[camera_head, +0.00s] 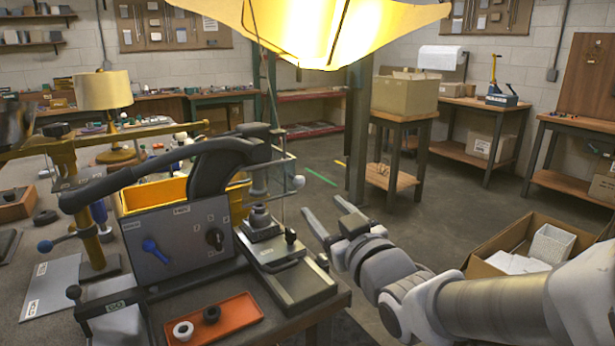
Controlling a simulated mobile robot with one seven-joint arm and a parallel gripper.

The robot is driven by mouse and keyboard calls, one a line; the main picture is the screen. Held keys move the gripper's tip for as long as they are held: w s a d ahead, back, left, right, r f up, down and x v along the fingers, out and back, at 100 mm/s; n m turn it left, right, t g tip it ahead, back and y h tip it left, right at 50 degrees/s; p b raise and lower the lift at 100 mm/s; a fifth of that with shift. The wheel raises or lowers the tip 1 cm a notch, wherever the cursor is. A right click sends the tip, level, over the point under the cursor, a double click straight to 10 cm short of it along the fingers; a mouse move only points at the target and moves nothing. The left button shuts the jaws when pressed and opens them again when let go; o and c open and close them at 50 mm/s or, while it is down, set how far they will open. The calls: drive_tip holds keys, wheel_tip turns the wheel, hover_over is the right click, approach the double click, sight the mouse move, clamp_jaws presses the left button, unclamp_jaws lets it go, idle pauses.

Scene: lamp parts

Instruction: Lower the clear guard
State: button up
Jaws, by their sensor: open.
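The clear guard (280,172) is a see-through panel with pale edges. It stands raised at the right side of the press (222,165), behind the work fixture (262,222). A small white knob (298,182) shows at its lower right. Its left part is hard to make out behind the press. My gripper (325,207) is open and empty, with its two fingers pointing up and left. It is to the right of the fixture and below the knob, apart from both in the picture.
An orange tray (235,318) with two ring parts lies at the bench's front. A grey panel with a blue handle (156,251) and a black knob stands left of the fixture. A bright lamp shade (320,30) hangs overhead. An open carton (535,250) is at right. Open floor lies behind my gripper.

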sight(301, 184)
drive_tip(key=p+x, duration=0.5)
drive_tip(key=x, duration=0.6)
drive_tip(key=shift+w, duration=0.2)
clamp_jaws()
idle(0.4)
idle(1.1)
